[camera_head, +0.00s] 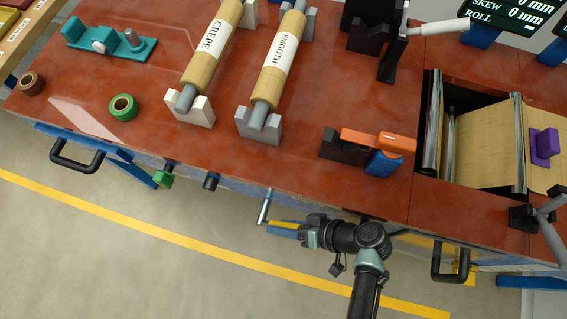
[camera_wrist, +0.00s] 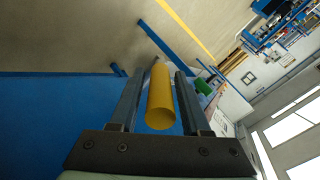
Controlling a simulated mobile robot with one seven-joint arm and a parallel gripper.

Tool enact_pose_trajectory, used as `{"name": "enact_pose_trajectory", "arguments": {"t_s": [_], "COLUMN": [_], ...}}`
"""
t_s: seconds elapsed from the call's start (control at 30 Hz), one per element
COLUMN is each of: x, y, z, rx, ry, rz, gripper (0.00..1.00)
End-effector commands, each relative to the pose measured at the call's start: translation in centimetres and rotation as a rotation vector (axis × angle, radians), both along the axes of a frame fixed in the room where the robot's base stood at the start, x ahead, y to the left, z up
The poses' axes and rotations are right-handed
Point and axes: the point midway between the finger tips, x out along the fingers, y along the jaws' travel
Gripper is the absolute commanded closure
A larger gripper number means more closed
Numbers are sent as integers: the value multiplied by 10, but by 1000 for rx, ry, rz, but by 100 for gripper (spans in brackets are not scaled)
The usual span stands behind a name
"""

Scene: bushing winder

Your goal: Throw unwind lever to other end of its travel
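A metal lever or crank (camera_head: 264,207) with a yellow grip (camera_head: 284,225) sticks out from the front of the bench, below the red top. No label shows that names it as the unwind lever. My gripper (camera_head: 300,232) is at the yellow grip, coming from the right. In the wrist view the yellow grip (camera_wrist: 160,105) lies lengthwise between the two dark fingers of my gripper (camera_wrist: 161,95), with a narrow gap on each side. The fingers look open around it.
The red bench top (camera_head: 230,150) carries two paper rolls, CREPE (camera_head: 212,45) and SMOOTH (camera_head: 279,57), on cradles. An orange and blue tool (camera_head: 380,145) lies near the front edge. Black handles (camera_head: 78,160) project from the bench front. The floor before it is clear.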

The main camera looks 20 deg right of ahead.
Motion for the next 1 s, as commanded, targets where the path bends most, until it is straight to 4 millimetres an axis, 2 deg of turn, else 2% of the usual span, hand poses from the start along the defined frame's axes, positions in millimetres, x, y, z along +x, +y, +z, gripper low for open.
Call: {"name": "enact_pose_trajectory", "arguments": {"t_s": [0.07,0.67,0.83,1.0], "x": [0,-1,-12,-30], "y": [0,-3,-19,-44], "z": [0,3,18,41], "rx": [0,-1,-3,-3], "ry": [0,-3,-4,-4], "rz": [0,-1,-3,-4], "gripper": [39,39,39,39]}}
